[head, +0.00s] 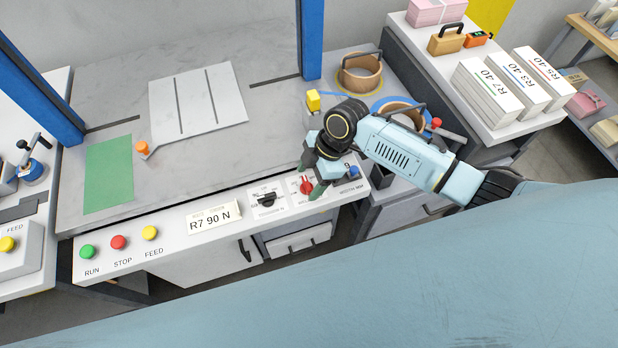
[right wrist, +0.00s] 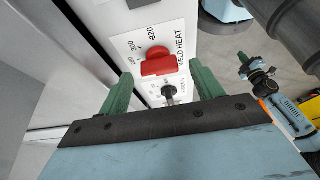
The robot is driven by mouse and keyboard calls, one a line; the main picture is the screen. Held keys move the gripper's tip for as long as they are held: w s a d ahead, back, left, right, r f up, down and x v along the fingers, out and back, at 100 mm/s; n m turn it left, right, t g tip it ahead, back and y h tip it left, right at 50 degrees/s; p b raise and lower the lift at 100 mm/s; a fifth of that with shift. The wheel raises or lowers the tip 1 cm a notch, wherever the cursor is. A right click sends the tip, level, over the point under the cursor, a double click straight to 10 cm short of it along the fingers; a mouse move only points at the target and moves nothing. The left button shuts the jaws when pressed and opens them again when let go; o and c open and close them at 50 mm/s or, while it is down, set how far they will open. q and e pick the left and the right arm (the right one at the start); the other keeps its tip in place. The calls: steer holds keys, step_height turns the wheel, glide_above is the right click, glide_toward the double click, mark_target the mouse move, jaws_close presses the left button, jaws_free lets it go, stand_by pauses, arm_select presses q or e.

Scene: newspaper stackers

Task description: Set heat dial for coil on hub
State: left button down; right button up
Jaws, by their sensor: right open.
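A placard (head: 214,217) reads R7 90 N. A brown coil (head: 360,83) sits at the back right; another (head: 397,105) is partly hidden by my right arm. My left gripper (right wrist: 246,68) appears small in the right wrist view, its opening unclear.
A black dial (head: 266,200) sits left of the red one. RUN, STOP and FEED buttons (head: 119,242) line the panel's left. Blue posts (head: 312,40) rise from the table. Labelled paper stacks (head: 487,90) stand on a cabinet at right. The table middle is mostly clear.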

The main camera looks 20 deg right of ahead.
steer(key=shift+a+f, duration=0.1)
steer(key=shift+f, duration=0.25)
steer(key=shift+c, duration=0.4)
steer(key=c, duration=0.9)
steer(key=shift+s+r+m+t+p, duration=0.15)
steer(key=shift+m+t+p, duration=0.15)
steer(key=shift+m+p, duration=0.45)
steer(key=m+t+p, duration=0.1)
steer(key=m+p, duration=0.2)
steer(key=p, duration=0.2)
steer(key=shift+a+r+m, duration=0.1)
steer(key=shift+m, duration=0.25)
steer(key=shift+m+t+h+p, duration=0.6)
steer(key=shift+m+t+p, duration=0.2)
steer(key=shift+m+p, duration=1.05)
steer(key=shift+f, duration=0.2)
steer(key=o, duration=1)
steer(key=shift+s, duration=0.1)
